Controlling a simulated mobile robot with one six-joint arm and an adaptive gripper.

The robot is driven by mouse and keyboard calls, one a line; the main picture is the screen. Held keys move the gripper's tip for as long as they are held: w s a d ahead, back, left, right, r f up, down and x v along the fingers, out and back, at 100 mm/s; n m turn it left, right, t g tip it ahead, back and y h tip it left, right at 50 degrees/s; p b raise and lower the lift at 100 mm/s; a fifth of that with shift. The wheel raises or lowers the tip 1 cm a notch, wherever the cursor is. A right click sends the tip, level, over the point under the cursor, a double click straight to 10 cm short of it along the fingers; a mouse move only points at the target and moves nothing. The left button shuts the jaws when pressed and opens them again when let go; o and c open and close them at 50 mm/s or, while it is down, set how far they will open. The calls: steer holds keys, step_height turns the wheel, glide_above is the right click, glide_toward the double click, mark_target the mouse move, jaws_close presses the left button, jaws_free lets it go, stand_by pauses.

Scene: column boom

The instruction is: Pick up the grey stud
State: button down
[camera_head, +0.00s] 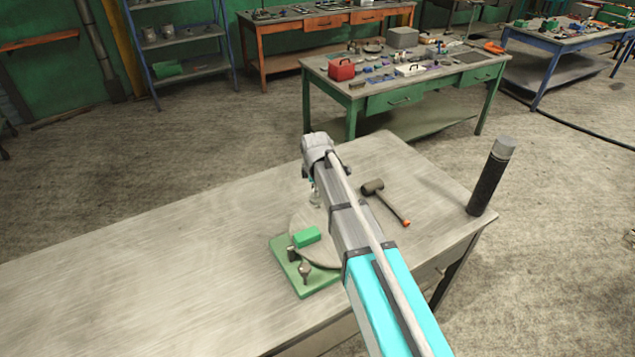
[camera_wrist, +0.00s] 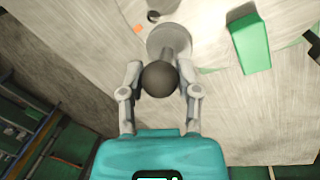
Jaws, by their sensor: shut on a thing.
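The grey stud (camera_wrist: 160,78) shows in the wrist view as a dark grey ball head on a short stem, above a pale round disc (camera_wrist: 168,37). My gripper (camera_wrist: 162,73) has its two fingers closed on either side of the ball head, gripping it. In the head view my gripper (camera_head: 315,192) is low over the round grey plate (camera_head: 303,222), mostly hidden by my arm. The held stud cannot be made out there. Whether it still touches the surface below is unclear.
A green base (camera_head: 318,287) carries two knobbed studs (camera_head: 305,271) beside a green block (camera_head: 307,237). A mallet (camera_head: 374,187) lies right of my arm. A dark upright cylinder (camera_head: 489,180) stands at the bench's right corner. The bench's left side (camera_head: 130,270) is clear.

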steer(key=s+r+p, duration=0.4)
steer(key=s+r, duration=0.1)
steer(key=s, duration=0.5)
steer(key=shift+s+a+r+p, duration=0.2)
steer(key=shift+a+r+p, duration=0.1)
steer(key=shift+r+p, duration=0.05)
steer(key=shift+s+f, duration=0.1)
steer(key=shift+f, duration=0.05)
stand_by(0.3)
